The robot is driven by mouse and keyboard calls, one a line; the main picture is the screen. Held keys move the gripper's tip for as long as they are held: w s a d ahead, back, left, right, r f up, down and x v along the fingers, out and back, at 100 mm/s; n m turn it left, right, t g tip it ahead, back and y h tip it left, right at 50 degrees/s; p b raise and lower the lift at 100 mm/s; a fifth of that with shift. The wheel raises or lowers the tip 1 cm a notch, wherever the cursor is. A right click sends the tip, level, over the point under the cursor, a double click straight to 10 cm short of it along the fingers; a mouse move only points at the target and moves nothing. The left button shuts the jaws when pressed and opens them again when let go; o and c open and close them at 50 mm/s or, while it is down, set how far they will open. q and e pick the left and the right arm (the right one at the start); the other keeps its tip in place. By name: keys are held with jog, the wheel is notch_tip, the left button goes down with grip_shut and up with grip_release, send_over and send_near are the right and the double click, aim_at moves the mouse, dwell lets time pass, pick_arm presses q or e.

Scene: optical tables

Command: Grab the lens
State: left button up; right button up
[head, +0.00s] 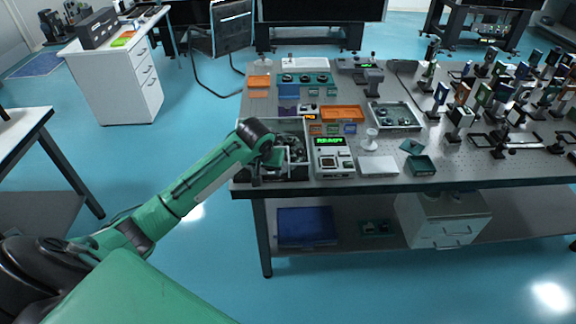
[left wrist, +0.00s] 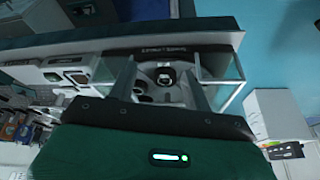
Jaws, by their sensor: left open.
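A small round dark-rimmed part that looks like the lens (left wrist: 165,75) lies in an open bin (left wrist: 217,48) in the left wrist view. Other small round parts lie close to it in the bin. My left gripper (left wrist: 160,70) is open, with one finger on each side of the round part and no visible grip on it. In the head view my left gripper (head: 277,157) is over the left part of the bin (head: 285,122) at the table's front left corner. My arm partly hides the bin's contents. My right gripper is not in view.
A device with a green display (head: 332,157) stands right of the bin. A white flat box (head: 379,167), a grey tray of parts (head: 396,116) and an orange tray (head: 342,113) are nearby. Many optical mounts crowd the table's right side.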

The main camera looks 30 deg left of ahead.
pick_arm(q)
notch_tip(320, 180, up, 6)
jog(key=w+a+n, duration=0.1)
jog(key=w+a, duration=0.1)
jog(key=a, duration=0.1)
jog(key=p+x, duration=0.2)
jog(key=x, duration=0.6)
jog(key=shift+w+d+f, duration=0.1)
jog(key=shift+w, duration=0.15)
jog(key=shift+w+f, duration=0.3)
jog(key=x, duration=0.1)
jog(key=p+x, duration=0.1)
jog(key=x, duration=0.1)
jog(key=shift+w+p, duration=0.3)
jog(key=shift+w, duration=0.05)
jog(key=shift+w+a+f, duration=0.2)
jog(key=shift+a+f, duration=0.05)
jog(key=shift+f, duration=0.3)
jog(key=c, duration=0.6)
